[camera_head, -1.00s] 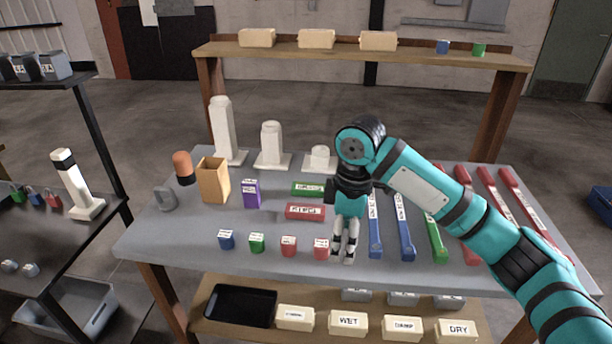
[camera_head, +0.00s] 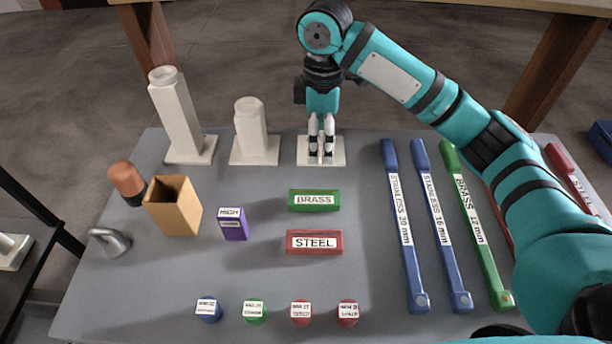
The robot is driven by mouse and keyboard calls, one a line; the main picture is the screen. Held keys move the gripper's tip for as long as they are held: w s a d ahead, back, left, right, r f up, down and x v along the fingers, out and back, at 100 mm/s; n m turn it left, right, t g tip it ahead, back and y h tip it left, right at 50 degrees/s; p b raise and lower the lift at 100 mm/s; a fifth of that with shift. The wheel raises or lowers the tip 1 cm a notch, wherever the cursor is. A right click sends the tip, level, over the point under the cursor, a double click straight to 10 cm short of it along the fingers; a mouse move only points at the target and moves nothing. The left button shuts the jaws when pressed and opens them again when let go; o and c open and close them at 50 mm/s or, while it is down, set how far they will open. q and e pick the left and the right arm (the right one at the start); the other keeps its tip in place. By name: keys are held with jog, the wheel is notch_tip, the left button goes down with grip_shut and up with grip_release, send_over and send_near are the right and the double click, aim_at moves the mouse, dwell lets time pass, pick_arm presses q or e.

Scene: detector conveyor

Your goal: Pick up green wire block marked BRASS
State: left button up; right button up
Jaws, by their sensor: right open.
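The green block marked BRASS (camera_head: 314,200) lies flat near the middle of the grey table, just behind the red block marked STEEL (camera_head: 314,242). My right gripper (camera_head: 321,155) points down over a low white stand (camera_head: 331,158), behind the green block and apart from it. Its fingers are open with a small gap, and no held block shows between them. The fingers hide part of the white stand. My left gripper is not in view.
Two taller white stands (camera_head: 178,120) (camera_head: 252,135) are at the back left. A tan open box (camera_head: 174,207) and purple block (camera_head: 233,224) stand left. Long blue and green bars (camera_head: 405,225) lie right. Small coloured pieces (camera_head: 254,311) line the front.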

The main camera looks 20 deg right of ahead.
send_over(312, 197)
jog(key=d, duration=0.1)
notch_tip(312, 197, down, 5)
jog(key=f, duration=0.2)
jog(key=f+p, duration=0.1)
jog(key=f, duration=0.3)
jog(key=shift+w+d+f, duration=0.1)
jog(key=shift+w+d, duration=0.1)
jog(key=shift+w, duration=0.05)
jog(key=shift+s+f+p, duration=0.1)
jog(key=shift+f+p, duration=0.2)
jog(key=shift+f, duration=0.15)
jog(key=f, duration=0.2)
jog(key=a+f+p, duration=0.1)
jog(key=f, duration=0.1)
jog(key=shift+s+a+f, duration=0.15)
jog(key=shift+a, duration=0.05)
jog(key=shift+f, duration=0.35)
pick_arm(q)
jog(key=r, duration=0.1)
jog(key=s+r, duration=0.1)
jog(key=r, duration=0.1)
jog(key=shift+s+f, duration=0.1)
pick_arm(e)
jog(key=shift+c, duration=0.3)
